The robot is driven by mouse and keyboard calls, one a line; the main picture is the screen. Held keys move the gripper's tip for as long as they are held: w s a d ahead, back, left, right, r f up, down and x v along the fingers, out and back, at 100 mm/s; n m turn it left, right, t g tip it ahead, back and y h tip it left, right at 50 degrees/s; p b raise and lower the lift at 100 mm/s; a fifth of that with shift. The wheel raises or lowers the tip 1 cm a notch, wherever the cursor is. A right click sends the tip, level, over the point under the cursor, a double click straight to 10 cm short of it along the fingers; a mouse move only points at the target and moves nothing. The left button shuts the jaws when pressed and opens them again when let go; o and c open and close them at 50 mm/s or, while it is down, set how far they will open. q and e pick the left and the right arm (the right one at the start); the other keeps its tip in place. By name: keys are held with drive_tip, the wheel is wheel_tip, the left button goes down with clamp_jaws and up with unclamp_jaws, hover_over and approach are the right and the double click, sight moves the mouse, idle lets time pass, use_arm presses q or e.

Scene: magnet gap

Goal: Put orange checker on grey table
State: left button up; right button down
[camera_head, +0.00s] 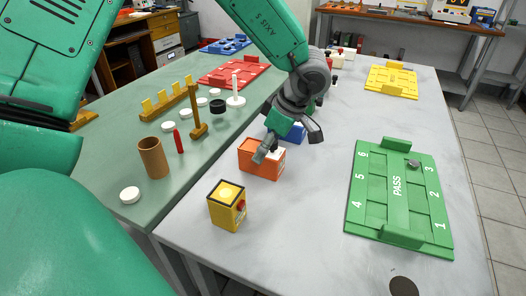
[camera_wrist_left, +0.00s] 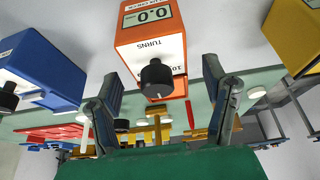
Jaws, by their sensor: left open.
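The orange checker (camera_head: 259,165) is a box with a white label, standing upright on the grey table (camera_head: 300,215) near its left edge. In the left wrist view the orange checker (camera_wrist_left: 150,42) shows a display reading 0.0, the word TURNS and a black knob. My left gripper (camera_head: 289,145) is open at the checker, one finger overlapping the box's top in the head view. In the left wrist view its fingers (camera_wrist_left: 164,88) are spread, with the knob and the box's lower part between them. Contact cannot be told. My right gripper is out of view.
A yellow box (camera_head: 227,206) stands in front of the checker and a blue box (camera_head: 292,132) behind it. A green PASS board (camera_head: 400,205) lies on the right. The green table (camera_head: 110,165) on the left holds a brown cup (camera_head: 153,158) and pegs. The grey table's middle is clear.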

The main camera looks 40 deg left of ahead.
use_arm(q)
drive_tip(key=p+v, duration=0.1)
drive_tip(key=v, duration=0.7)
drive_tip(key=shift+p, duration=0.35)
